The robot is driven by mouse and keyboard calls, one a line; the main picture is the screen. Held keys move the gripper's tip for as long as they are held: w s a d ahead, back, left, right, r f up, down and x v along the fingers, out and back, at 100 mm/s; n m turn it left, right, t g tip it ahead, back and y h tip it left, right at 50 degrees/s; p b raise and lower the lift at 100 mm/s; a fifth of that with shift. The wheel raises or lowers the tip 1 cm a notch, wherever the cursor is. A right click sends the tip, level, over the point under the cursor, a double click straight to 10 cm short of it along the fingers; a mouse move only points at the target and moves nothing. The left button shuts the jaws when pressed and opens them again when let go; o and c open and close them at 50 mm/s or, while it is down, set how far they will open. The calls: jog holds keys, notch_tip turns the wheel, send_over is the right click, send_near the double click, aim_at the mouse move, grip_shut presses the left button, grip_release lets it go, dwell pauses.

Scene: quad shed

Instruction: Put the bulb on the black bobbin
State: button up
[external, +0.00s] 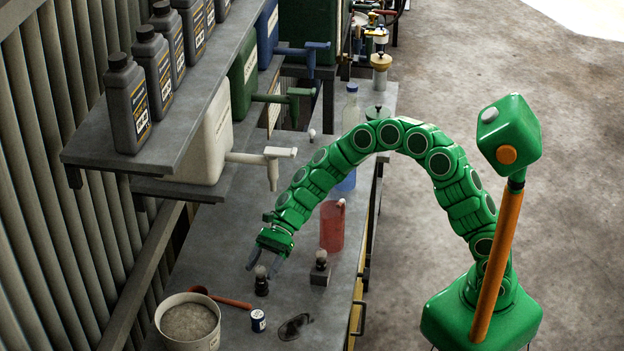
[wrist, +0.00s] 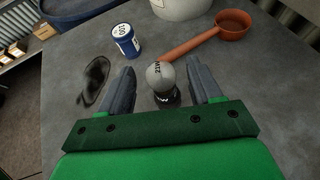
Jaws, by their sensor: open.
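A pale round bulb (external: 260,272) marked 21W sits upright on top of a small black bobbin (external: 261,288) on the grey bench. In the wrist view the bulb (wrist: 160,74) and the bobbin (wrist: 165,99) below it show between my two fingers. My gripper (external: 262,268) is open, reaching down from behind the bulb, one finger on each side. In the wrist view a gap shows between the bulb and each finger of my gripper (wrist: 161,82). Whether the bulb is fully seated is too small to tell.
A small dark block with a pale-topped piece (external: 320,268) stands to the right, before a red bottle (external: 332,228). Nearby are a blue-white can (external: 258,321), a reddish ladle (external: 230,302), a bucket (external: 187,322) and a dark patch (external: 294,327). A shelf (external: 180,135) overhangs at left.

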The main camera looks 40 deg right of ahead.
jog(key=v, duration=0.8)
jog(key=shift+w+d, duration=0.2)
jog(key=shift+d, duration=0.15)
jog(key=shift+r, duration=0.2)
